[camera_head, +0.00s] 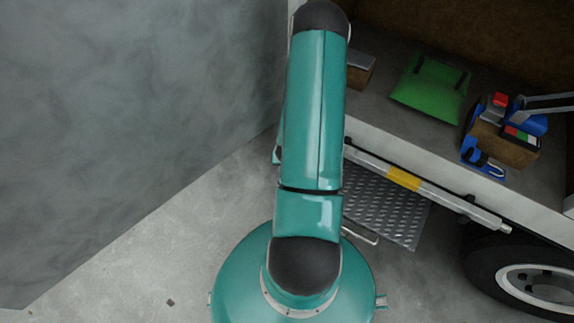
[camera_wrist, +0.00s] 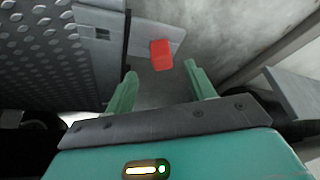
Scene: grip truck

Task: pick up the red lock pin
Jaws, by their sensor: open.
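The red lock pin (camera_wrist: 161,55) shows in the wrist view as a small red block against a grey metal bracket (camera_wrist: 128,33). My gripper (camera_wrist: 158,82) is open, with its two green fingers apart. The pin appears a little beyond the fingertips, roughly between them in the picture. I cannot tell the exact gap in depth. In the head view my teal arm covers the area beside the truck's step, and neither the pin nor my gripper shows there.
The tread-plate step (camera_head: 385,208) hangs below the truck bed, beside a rail with a yellow band (camera_head: 404,179). A wheel (camera_head: 530,275) is at right, a grey wall (camera_head: 120,110) at left.

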